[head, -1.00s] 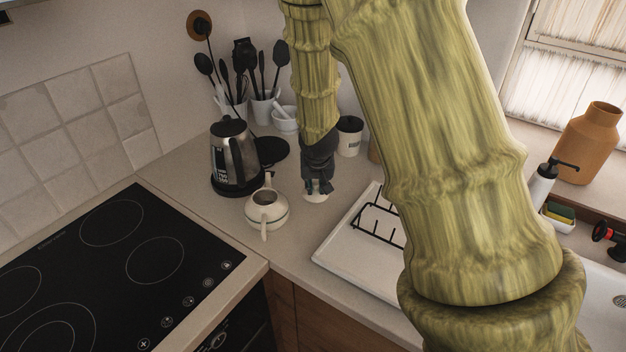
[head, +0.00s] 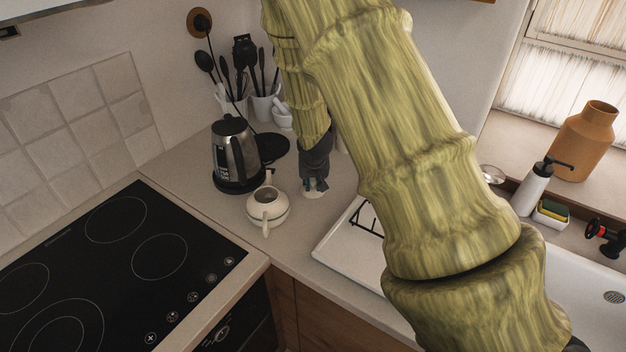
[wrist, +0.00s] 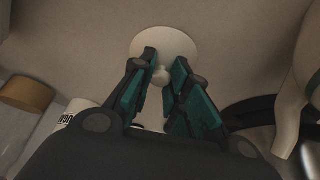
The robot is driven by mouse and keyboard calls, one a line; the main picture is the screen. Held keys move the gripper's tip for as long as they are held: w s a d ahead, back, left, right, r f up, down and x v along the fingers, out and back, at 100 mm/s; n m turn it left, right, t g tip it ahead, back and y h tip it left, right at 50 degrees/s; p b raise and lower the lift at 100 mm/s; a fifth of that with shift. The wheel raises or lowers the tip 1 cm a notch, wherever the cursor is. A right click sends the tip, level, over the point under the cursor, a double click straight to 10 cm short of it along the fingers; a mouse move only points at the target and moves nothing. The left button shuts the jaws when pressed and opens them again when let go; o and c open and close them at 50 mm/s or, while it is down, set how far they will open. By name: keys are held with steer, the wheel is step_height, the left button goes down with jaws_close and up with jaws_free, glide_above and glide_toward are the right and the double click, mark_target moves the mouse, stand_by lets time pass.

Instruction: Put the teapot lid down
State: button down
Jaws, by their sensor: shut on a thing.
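The white teapot lid (wrist: 165,43) shows in the wrist view as a pale round disc with a small knob (wrist: 161,75). My gripper (wrist: 160,72) is shut on that knob. In the head view my gripper (head: 315,187) points down, with the lid (head: 313,195) at its fingertips, low over the counter or on it; I cannot tell whether it touches. The white teapot (head: 267,208) stands to the left of my gripper, its top open and its spout toward the camera.
A steel kettle (head: 232,155) stands behind the teapot, with utensil pots (head: 262,108) further back. A black hob (head: 110,255) is at left. A white drainer tray (head: 335,245) with a black rack lies right of the gripper. Bare counter (head: 300,228) lies in front.

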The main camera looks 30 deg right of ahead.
steer(key=shift+f, duration=0.2)
steer(key=c, duration=1.4)
jaws_free()
steer(key=shift+o, duration=0.2)
steer(key=shift+r, duration=0.3)
steer(key=b+v, duration=0.2)
steer(key=v, duration=0.9)
steer(key=shift+r, duration=0.35)
steer(key=shift+s+a+r, duration=0.1)
steer(key=shift+s+a, duration=0.05)
